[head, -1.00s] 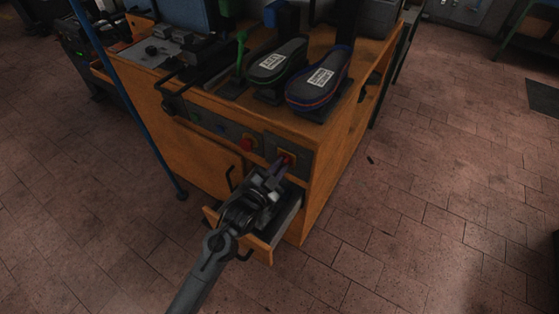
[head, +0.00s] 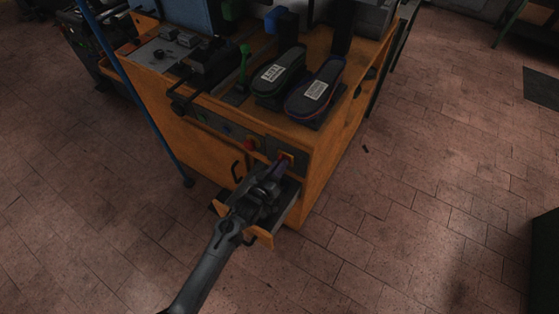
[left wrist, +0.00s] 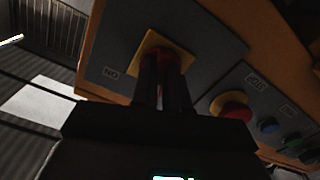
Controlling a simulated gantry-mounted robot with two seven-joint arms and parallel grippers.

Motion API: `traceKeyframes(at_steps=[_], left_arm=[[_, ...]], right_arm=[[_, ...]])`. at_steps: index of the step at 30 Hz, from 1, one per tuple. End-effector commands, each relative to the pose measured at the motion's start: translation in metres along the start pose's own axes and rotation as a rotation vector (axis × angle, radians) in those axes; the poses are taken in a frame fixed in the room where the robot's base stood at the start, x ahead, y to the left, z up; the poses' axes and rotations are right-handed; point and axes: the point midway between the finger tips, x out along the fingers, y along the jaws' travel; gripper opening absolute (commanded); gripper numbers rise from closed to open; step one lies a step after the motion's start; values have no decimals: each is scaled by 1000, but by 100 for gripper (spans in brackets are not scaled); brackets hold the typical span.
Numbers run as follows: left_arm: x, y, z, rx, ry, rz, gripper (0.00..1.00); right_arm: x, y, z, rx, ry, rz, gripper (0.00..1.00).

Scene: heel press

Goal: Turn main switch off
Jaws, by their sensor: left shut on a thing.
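The main switch (head: 287,156) is a red knob on a yellow plate, on the dark front panel at the right end of the orange machine. My left gripper (head: 279,167) reaches up to it from below and is shut on it. In the left wrist view the two fingers (left wrist: 165,80) are on either side of the red knob, and the yellow plate (left wrist: 150,42) shows around it. The fingers hide most of the knob, so its exact angle is hard to read. A small label (left wrist: 111,73) next to the plate appears upside down. My right gripper is not in view.
A red button on yellow (head: 250,145) sits left of the switch; blue and green buttons (left wrist: 268,125) follow. An open drawer (head: 262,236) juts out beneath my left wrist. Two shoe forms (head: 312,92) stand on top. A blue pole (head: 140,98) stands at left.

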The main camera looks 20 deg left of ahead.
Motion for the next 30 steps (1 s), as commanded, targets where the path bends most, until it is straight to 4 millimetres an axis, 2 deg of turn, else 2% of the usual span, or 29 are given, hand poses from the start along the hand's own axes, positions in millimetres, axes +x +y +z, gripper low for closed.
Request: traceKeyframes(at_steps=[3,15,30], left_arm=[[0,2,-4,-106,0,0,0],[0,1,-2,-363,0,0,0],[0,0,0,-439,0,0,0]], right_arm=[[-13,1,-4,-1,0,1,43],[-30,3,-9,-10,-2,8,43],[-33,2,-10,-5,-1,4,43]])
